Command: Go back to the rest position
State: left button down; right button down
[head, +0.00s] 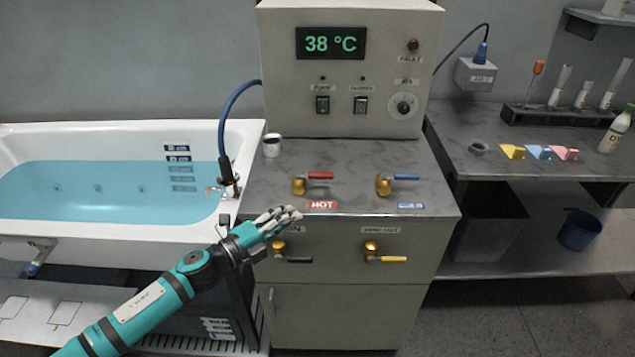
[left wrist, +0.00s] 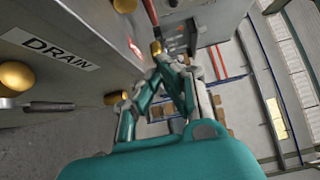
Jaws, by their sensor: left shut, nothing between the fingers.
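My left gripper (head: 287,216) is teal and grey and reaches in from the lower left in the head view. It is shut and empty, in front of the cabinet's counter edge, above the black drain lever (head: 292,260) and below the red hot lever (head: 318,175). In the left wrist view its fingers (left wrist: 172,62) come together, with the DRAIN label (left wrist: 58,52) and brass valve knobs to their left. Whether the fingers touch the cabinet I cannot tell. My right gripper is not in view.
The control cabinet (head: 350,300) stands close to my left gripper. The bathtub (head: 120,232) with blue water is at left. A blue-handled lever (head: 404,177), a yellow-handled lever (head: 390,259) and a small white cup (head: 272,145) are nearby. A side bench (head: 480,135) is at right.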

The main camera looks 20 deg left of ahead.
pick_arm(q)
jog(key=s+a+f+n+g+y, duration=0.1)
jog(key=s+f+n+g+y, duration=0.1)
jog(key=s+f+n+y, duration=0.45)
jog(key=s+a+f+n+g+y, duration=0.1)
jog(key=s+f+n+g+y, duration=0.2)
jog(key=s+n, duration=0.65)
jog(key=s+d+f+n+g, duration=0.2)
jog(key=s+n+g, duration=0.1)
jog(key=s, duration=0.5)
jog(key=s+d+f+n+g, duration=0.1)
jog(key=s+f+n+g, duration=0.2)
jog(key=s, duration=0.4)
notch_tip(320, 180, down, 24)
jog(key=s+g, duration=0.1)
jog(key=g, duration=0.1)
jog(key=s+a+f+g, duration=0.1)
jog(key=s+a+f, duration=0.2)
jog(key=s+f, duration=1.4)
jog(key=shift+s+f, duration=0.2)
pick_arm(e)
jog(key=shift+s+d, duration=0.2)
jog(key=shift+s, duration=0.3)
